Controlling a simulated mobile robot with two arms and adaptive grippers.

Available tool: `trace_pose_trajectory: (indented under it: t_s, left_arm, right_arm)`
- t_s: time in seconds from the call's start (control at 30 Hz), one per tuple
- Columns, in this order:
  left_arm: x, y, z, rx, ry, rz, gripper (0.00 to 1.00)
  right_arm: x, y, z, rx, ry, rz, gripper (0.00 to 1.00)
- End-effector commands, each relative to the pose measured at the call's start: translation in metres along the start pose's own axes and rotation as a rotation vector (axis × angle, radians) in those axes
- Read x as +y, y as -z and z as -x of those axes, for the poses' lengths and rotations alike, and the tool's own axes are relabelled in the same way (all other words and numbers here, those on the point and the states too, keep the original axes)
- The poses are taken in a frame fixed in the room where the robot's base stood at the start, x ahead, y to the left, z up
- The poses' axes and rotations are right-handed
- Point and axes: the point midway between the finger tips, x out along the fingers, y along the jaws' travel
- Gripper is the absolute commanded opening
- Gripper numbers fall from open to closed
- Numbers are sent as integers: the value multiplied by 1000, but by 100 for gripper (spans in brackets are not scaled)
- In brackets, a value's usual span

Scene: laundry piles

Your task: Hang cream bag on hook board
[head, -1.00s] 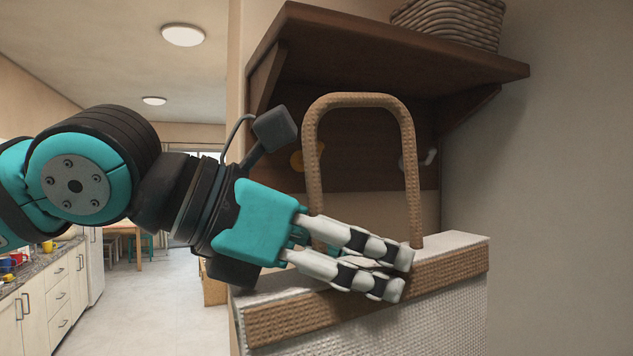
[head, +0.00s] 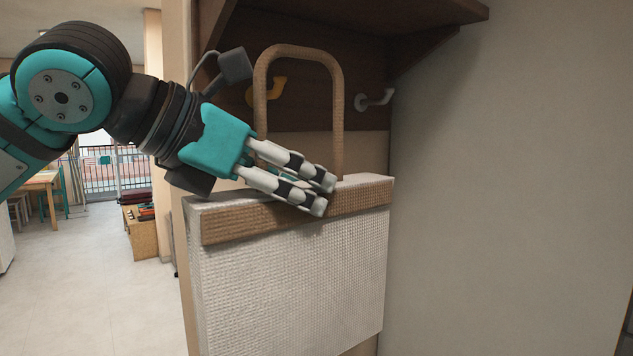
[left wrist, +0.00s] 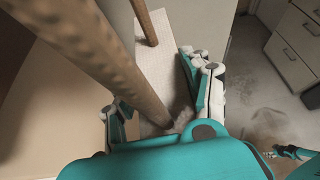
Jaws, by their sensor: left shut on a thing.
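The cream bag (head: 290,270) has a woven white body, a tan top band and a stiff tan handle (head: 338,110) that stands up as an arch. My left gripper (head: 325,193) is shut on the bag at its top edge, by the foot of the handle. The bag hangs upright in front of the dark wood hook board (head: 305,115). The board carries a yellow hook (head: 279,86), partly behind the handle, and a pale grey hook (head: 375,98) right of it. In the left wrist view the handle (left wrist: 90,60) crosses close to the camera, over the bag's top (left wrist: 155,60).
A dark shelf (head: 440,12) juts out above the board. A bare wall (head: 510,200) lies to the right. At the left there is open floor (head: 90,280), with a wooden table (head: 40,182) and a low crate (head: 145,235) further back.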

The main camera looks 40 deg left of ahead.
Motion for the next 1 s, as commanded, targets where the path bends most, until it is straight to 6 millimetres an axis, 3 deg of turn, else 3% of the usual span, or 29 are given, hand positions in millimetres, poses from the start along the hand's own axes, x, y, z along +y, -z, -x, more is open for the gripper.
trace_pose_trajectory:
  t_s: [0.07,0.17,0.33,0.47,0.8,1.0]
  left_arm:
    - [3,0,0,-3,0,0,0]
    - [7,0,0,-3,2,1,0]
    - [18,0,0,-4,1,1,0]
    - [25,1,-1,-4,2,0,0]
    - [46,3,-2,-4,2,1,0]
    - [58,4,-2,-4,3,1,0]
  right_arm:
    - [-8,-1,0,0,10,0,76]
    - [-6,6,0,8,7,1,76]
    - [22,26,0,38,-26,5,76]
    - [33,30,1,45,-39,3,76]
    - [8,16,1,23,-9,0,76]
    - [5,13,1,17,-6,3,76]
